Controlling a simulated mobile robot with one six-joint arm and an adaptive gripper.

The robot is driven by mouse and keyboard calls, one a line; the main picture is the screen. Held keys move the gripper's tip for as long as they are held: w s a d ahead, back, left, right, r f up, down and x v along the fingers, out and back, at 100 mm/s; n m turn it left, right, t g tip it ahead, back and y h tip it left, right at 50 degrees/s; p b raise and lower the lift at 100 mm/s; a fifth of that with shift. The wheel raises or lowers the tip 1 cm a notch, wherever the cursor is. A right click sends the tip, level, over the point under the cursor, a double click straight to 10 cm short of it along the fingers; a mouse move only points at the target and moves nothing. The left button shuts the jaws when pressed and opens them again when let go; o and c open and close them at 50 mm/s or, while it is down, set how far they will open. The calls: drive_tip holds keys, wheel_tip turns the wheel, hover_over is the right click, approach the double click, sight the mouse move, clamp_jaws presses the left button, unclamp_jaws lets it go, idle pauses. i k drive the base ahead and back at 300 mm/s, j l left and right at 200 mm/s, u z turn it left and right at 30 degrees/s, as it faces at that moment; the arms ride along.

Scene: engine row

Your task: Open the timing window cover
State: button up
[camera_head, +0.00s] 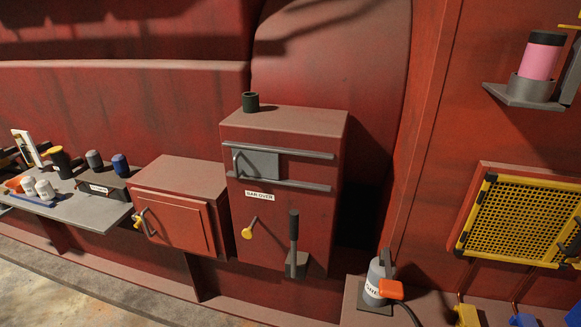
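A tall red box (318,137) stands in the middle of the view with two horizontal grey rails across its front. A grey plate (262,164) sits between the rails toward their left end, with a small handle at its left side. It looks like the sliding timing window cover. The strip between the rails to the right of the plate is red. I cannot tell whether an opening lies behind the plate. My gripper is not in view.
Below the rails are a "BAR OVER" label (260,196), a yellow-ended knob (250,228) and an upright black lever (294,235). A smaller red cabinet (178,210) and a cluttered grey shelf (92,211) stand left. A yellow mesh panel (520,220) is right.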

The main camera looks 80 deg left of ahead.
sight(261, 165)
drive_tip(key=u, duration=3.05)
drive_tip(key=i+j+z, duration=0.35)
drive_tip(key=j+z, duration=0.15)
drive_tip(key=i+j+z, duration=0.25)
drive_tip(key=k+j, duration=0.1)
